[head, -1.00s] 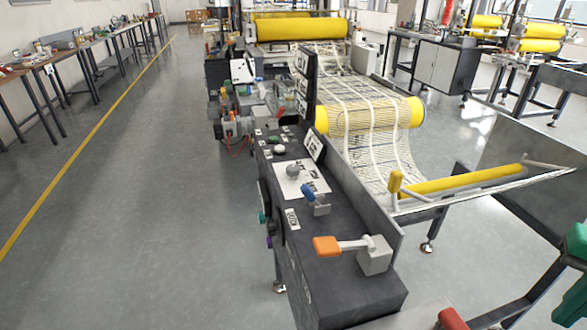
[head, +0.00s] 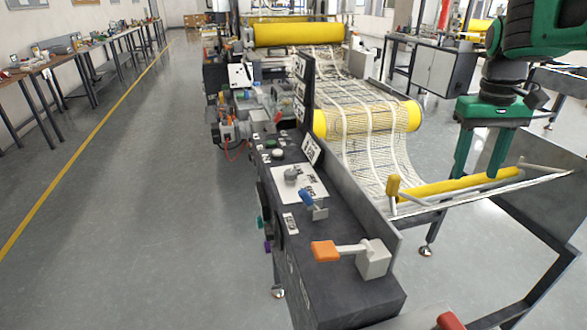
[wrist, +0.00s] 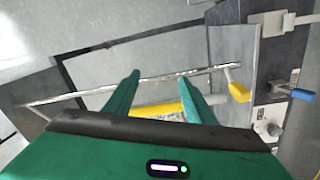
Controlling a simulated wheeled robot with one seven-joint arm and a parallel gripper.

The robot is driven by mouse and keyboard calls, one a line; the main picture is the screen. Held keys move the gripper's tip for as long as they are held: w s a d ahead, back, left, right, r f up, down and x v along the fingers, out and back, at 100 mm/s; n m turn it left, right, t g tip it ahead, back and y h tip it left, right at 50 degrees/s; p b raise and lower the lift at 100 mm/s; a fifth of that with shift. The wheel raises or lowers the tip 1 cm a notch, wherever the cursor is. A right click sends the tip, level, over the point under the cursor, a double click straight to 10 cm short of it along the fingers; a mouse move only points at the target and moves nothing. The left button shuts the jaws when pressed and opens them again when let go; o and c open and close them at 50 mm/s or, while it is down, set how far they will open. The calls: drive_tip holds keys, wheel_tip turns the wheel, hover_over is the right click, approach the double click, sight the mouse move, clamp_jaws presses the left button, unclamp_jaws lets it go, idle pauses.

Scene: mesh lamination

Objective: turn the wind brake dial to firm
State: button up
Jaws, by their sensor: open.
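The dial looks like a grey round knob (head: 291,174) on a white labelled plate (head: 312,186) on top of the dark control console. Its labels and pointer setting are too small to read. In the wrist view a grey knob (wrist: 277,115) shows at the right. My green gripper (head: 480,174) hangs at the right of the head view, well to the right of the knob and apart from it. Its fingers point down, spread and empty, over the yellow bar area. The fingers (wrist: 160,75) also show in the wrist view.
A blue-handled lever (head: 307,197) stands close to the knob. An orange-handled lever (head: 326,250) is nearer on the console. A raised dark panel edge (head: 352,198) and a yellow bar (head: 460,185) lie between gripper and knob. Open floor (head: 170,220) is at the left.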

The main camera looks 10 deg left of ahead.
drive_tip(key=w+a+n, duration=0.3)
drive_tip(key=w+a, duration=0.6)
drive_tip(key=a, duration=0.1)
drive_tip(key=n+y, duration=0.1)
drive_tip(key=n, duration=0.5)
hover_over(291, 171)
wheel_tip(291, 171, down, 4)
wheel_tip(291, 171, down, 10)
drive_tip(key=shift+a+f, duration=0.1)
drive_tip(key=shift+f, duration=0.1)
drive_tip(key=shift+c, duration=0.4)
drive_tip(key=c, duration=1)
